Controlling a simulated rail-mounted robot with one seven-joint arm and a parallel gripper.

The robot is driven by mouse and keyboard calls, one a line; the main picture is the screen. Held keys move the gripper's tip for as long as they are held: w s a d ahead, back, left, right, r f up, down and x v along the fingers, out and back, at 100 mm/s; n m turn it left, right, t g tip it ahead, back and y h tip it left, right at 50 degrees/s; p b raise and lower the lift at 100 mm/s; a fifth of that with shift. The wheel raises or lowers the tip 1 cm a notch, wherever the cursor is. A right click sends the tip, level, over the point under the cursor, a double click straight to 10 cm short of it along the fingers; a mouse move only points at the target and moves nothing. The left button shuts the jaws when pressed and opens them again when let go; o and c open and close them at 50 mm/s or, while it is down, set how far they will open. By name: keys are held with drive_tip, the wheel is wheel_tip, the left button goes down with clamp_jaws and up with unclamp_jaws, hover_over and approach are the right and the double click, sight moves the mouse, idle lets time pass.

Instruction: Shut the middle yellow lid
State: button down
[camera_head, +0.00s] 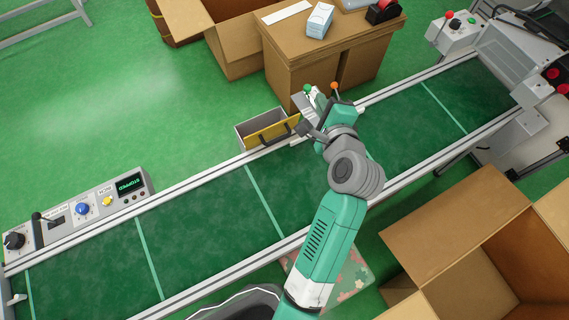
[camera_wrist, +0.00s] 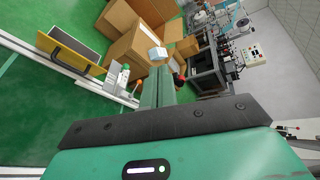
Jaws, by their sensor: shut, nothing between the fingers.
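A yellow lid (camera_head: 270,132) with a dark handle stands at the front of a grey open-topped box (camera_head: 244,127), beside the far rail of the conveyor. The box's inside shows, so the lid is open. In the wrist view the yellow lid (camera_wrist: 65,56) is at the upper left, its dark handle facing the belt. No other yellow lid is clear to me. My gripper (camera_head: 337,110) is over the belt's far side, right of the lid and apart from it. In the wrist view my gripper (camera_wrist: 160,75) is shut and empty. Its fingertips are hard to make out in the head view.
A green knob (camera_head: 307,88) and an orange knob (camera_head: 334,86) stand close behind my gripper. A control panel (camera_head: 85,208) is at the left. The conveyor (camera_head: 205,208) left of my arm is clear.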

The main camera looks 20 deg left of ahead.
drive_tip(key=s+a+f+m+g+y+b, duration=0.1)
drive_tip(key=s+f+m+b, duration=0.2)
drive_tip(key=f, duration=0.8)
drive_tip(key=s+f+m+g+b, duration=0.1)
drive_tip(key=f+m+g+b, duration=0.2)
drive_tip(key=f, duration=0.7)
drive_tip(key=s+a+f+m+y+b, duration=0.1)
drive_tip(key=s+f+m+b, duration=0.3)
drive_tip(key=f, duration=0.7)
drive_tip(key=b+x, duration=0.1)
drive_tip(key=x, duration=0.2)
drive_tip(key=w+b+x, duration=0.1)
drive_tip(key=b+x, duration=0.1)
drive_tip(key=x, duration=0.2)
drive_tip(key=d+b+x, duration=0.1)
drive_tip(key=x, duration=0.3)
drive_tip(key=shift+w+r+b, duration=0.2)
drive_tip(key=shift+w+b, duration=0.1)
drive_tip(key=shift+w, duration=0.15)
drive_tip(key=w+a+r, duration=0.1)
drive_tip(key=w+a+r+b, duration=0.1)
drive_tip(key=a, duration=0.1)
drive_tip(key=shift+w, duration=0.25)
drive_tip(key=shift+d+r, duration=0.1)
